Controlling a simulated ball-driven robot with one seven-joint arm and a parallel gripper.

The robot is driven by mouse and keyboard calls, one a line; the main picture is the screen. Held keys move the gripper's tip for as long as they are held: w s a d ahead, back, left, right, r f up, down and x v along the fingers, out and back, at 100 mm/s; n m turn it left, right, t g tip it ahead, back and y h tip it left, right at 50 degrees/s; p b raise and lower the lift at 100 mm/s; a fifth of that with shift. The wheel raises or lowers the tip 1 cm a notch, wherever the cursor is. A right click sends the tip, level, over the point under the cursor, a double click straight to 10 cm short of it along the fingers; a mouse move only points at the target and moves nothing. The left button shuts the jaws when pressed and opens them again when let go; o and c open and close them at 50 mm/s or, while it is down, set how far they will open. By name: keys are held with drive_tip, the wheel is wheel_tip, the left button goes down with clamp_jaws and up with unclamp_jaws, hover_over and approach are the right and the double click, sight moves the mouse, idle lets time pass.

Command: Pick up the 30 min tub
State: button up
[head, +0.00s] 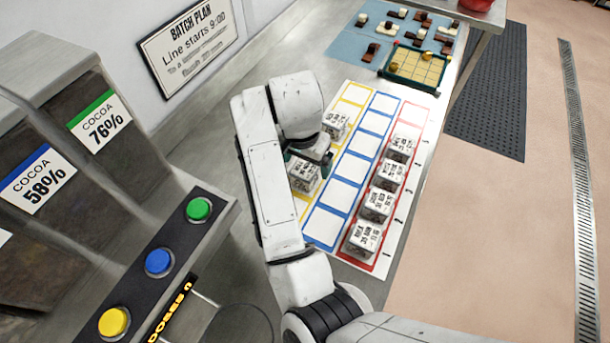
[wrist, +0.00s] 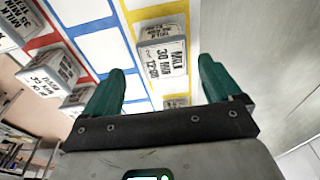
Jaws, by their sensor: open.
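Nothing is held.
Another tub (head: 336,123) stands farther along the yellow column. The blue column (head: 343,167) is empty. A green-edged tray (head: 416,68) lies at the back. Cocoa bins (head: 60,140) and a button panel (head: 158,262) stand left.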

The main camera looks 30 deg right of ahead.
sight(305, 169)
drive_tip(key=f+b, duration=0.4)
drive_tip(key=shift+w+d+f, duration=0.1)
drive_tip(key=shift+w+f, duration=0.3)
drive_tip(key=shift+r, duration=0.1)
drive_tip(key=shift+c, duration=0.3)
drive_tip(key=c, duration=1.1)
